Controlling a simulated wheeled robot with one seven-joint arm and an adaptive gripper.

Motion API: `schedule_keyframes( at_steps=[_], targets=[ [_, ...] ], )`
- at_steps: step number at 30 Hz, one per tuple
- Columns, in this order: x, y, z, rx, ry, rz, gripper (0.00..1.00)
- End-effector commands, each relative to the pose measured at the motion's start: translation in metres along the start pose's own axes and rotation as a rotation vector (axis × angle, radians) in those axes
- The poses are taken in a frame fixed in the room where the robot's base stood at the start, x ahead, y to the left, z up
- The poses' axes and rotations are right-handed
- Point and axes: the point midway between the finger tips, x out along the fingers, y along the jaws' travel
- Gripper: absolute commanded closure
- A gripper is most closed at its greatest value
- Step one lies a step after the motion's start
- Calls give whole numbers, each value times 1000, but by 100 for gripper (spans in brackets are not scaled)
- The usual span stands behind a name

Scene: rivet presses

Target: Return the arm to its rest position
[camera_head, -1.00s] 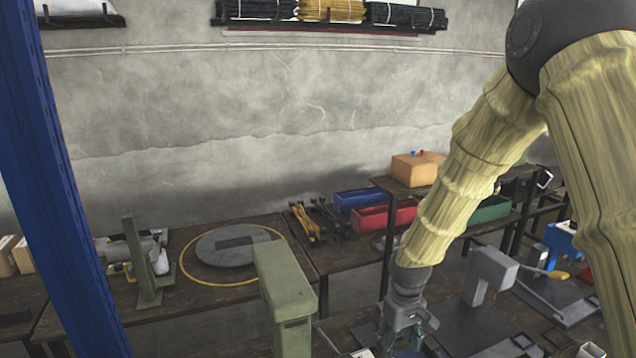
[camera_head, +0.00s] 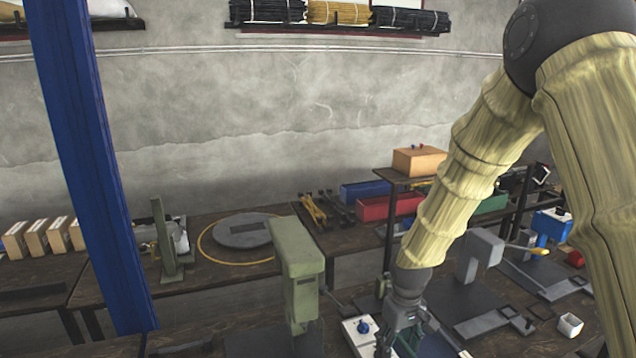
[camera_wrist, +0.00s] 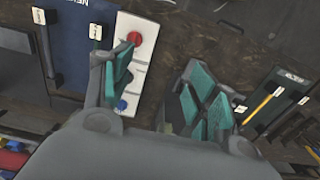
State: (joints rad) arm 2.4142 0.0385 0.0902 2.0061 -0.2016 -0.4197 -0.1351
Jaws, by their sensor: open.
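My arm (camera_head: 465,165), in a yellow fabric sleeve, reaches down from the upper right in the head view. My gripper (camera_head: 400,342) is at its lower end, above the dark wooden bench near the bottom edge. In the wrist view my gripper (camera_wrist: 160,90) has its two teal-padded fingers spread apart, with nothing between them. A white control box with a red button (camera_wrist: 134,38) and a blue button (camera_wrist: 121,104) lies below, beside the left finger. The fingertips are partly cut off in the head view.
A green press (camera_head: 297,270) stands left of my gripper, a grey press (camera_head: 480,255) to its right. A blue post (camera_head: 85,160) rises at the left. Red bins (camera_head: 390,207) and a wooden box (camera_head: 418,161) stand behind.

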Motion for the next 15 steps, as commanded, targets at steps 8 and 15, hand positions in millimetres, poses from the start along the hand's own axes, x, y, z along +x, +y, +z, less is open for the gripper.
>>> schedule_keyframes(
  at_steps=[8,15],
  targets=[
    [57,-2,25,42,1,-20,41],
    [126,-16,58,85,1,-42,41]
  ],
)
